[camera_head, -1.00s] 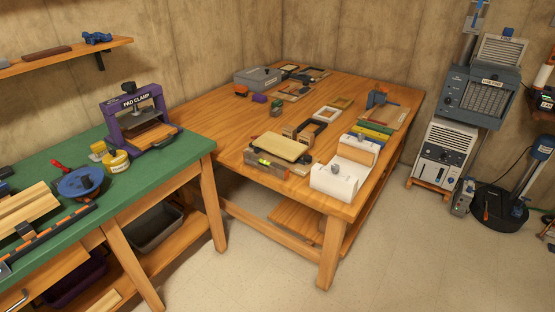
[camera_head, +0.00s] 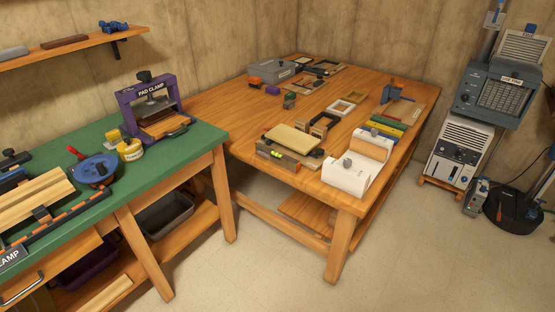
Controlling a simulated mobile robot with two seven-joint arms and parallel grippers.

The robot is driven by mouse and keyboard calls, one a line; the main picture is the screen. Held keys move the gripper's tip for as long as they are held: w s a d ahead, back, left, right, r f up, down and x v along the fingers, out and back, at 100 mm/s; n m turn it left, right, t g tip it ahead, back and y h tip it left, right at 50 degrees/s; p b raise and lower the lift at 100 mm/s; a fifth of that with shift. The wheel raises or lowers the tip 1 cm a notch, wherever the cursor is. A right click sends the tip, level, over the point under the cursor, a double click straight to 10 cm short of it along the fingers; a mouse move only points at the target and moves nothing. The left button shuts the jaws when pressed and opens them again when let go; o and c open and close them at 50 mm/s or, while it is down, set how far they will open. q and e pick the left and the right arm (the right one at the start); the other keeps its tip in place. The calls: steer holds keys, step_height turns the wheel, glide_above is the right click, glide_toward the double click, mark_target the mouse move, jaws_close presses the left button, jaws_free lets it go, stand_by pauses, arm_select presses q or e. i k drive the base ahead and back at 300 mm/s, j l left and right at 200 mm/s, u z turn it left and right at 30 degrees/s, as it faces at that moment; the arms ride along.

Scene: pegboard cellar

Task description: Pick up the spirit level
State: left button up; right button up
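What looks like the spirit level (camera_head: 289,161) lies near the front edge of the wooden table, a bar with a bright yellow-green vial on its front face. A pale tan block or board (camera_head: 293,138) sits right behind or above it and hides its back; I cannot tell whether they touch. Neither of my grippers is in view.
A white box-like tool (camera_head: 345,178) stands right of the level at the table corner. Frames and small tools cover the wooden table (camera_head: 235,150) further back. A green bench (camera_head: 165,155) with a purple pad clamp (camera_head: 150,100) adjoins at left. The floor (camera_head: 420,250) at front right is clear.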

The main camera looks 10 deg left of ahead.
mark_target(291, 164)
steer(key=i+u, duration=0.2)
steer(key=i, duration=0.35)
steer(key=i+u, duration=0.15)
steer(key=i, duration=0.35)
steer(key=i+l+u, duration=0.2)
steer(key=i, duration=0.35)
steer(key=i+u, duration=0.2)
steer(key=i, duration=0.3)
steer(key=l, duration=0.05)
